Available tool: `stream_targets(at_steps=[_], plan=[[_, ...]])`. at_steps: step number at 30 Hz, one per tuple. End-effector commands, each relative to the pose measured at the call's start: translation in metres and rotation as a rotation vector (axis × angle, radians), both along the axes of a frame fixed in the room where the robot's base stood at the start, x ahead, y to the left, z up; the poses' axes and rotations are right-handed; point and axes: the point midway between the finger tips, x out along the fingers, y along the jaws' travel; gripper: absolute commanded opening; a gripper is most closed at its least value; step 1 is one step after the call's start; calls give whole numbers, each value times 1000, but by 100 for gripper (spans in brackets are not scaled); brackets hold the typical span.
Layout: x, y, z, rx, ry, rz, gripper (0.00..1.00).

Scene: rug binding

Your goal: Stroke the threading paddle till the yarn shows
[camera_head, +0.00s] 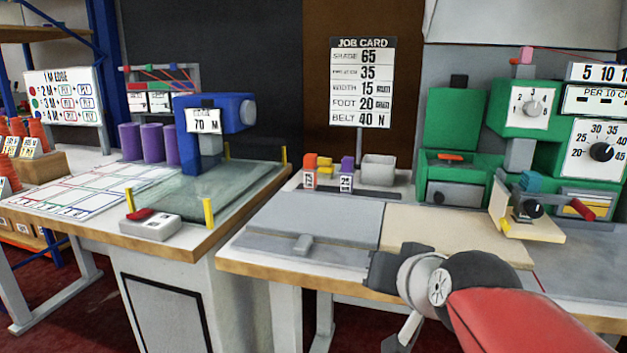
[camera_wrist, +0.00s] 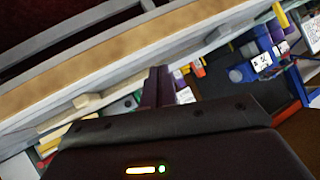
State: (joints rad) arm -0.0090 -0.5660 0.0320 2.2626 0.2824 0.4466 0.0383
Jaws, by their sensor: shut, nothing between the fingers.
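My gripper (camera_head: 380,272) is low in the head view, over the front edge of the right bench, shut and empty. In the wrist view its dark fingers (camera_wrist: 157,86) are together. A green machine (camera_head: 455,120) stands at the back of that bench, with an orange-red piece (camera_head: 450,157) in its recess. A second green machine (camera_head: 524,105) with dials stands to its right. I cannot tell which part is the threading paddle. No yarn shows for certain; a thin red line runs above the second machine. My gripper is apart from both machines.
A grey plate with a small raised block (camera_head: 303,243) lies left of my gripper. A cream board (camera_head: 455,232) lies behind it. A cream stand with a black knob (camera_head: 532,209) is at right. A grey bin (camera_head: 378,170) and a job card (camera_head: 361,83) stand behind.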

Motion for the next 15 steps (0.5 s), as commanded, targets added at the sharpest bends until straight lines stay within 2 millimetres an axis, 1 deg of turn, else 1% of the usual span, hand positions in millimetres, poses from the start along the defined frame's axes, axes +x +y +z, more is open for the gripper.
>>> stream_targets(at_steps=[1, 3, 6, 9, 10, 12, 15], plan=[[-25, -6, -27, -57, 89, 22, 0], [-57, -15, -60, -128, 209, 49, 0], [-94, -27, -95, -207, 347, 74, 0], [-119, -36, -116, -256, 440, 87, 0], [-125, -38, -120, -266, 458, 90, 0], [-132, -41, -126, -280, 487, 93, 0], [-136, -42, -129, -287, 499, 95, 0]])
